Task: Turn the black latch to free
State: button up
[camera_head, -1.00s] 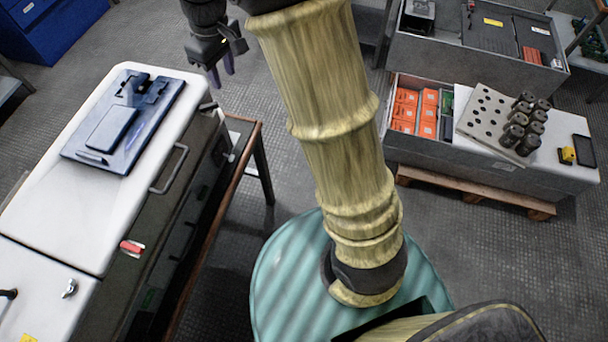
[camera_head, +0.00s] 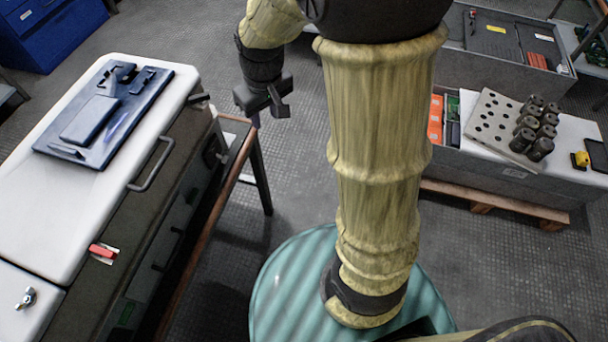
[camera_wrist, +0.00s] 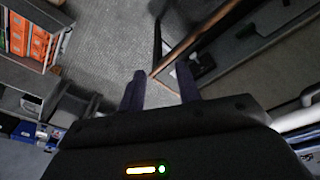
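A small black lever-like piece (camera_head: 198,98) sits at the far right edge of the white-topped cabinet (camera_head: 40,215); I take it as the black latch, but it is too small to see its turn position. A red latch (camera_head: 103,251) is on the cabinet's front edge and a silver wing-shaped catch (camera_head: 27,298) is on the near white panel. My gripper (camera_head: 265,112) hangs right of the cabinet, over the floor and apart from the latches. In the wrist view its two purple fingers (camera_wrist: 160,80) stand apart with nothing between them. The black piece cannot be made out there.
A blue tray (camera_head: 110,115) lies on the cabinet lid, beside a grey bar handle (camera_head: 152,165). A copper-edged frame (camera_head: 205,235) runs along the cabinet's front. A grey crate (camera_head: 510,165) with a perforated plate stands right.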

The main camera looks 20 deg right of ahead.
jog(key=s+d+f+m+t+b, duration=0.1)
jog(key=s+d+f+m+b, duration=0.2)
jog(key=s+f+b, duration=0.5)
notch_tip(320, 180, down, 4)
jog(key=shift+s+d+f+m, duration=0.1)
jog(key=shift+s+d+m, duration=0.2)
jog(key=shift+s+d, duration=0.4)
jog(key=shift+w, duration=0.1)
jog(key=shift+s+d, duration=0.2)
jog(key=shift+d, duration=0.3)
jog(key=shift+w, duration=0.1)
jog(key=shift+a, duration=0.1)
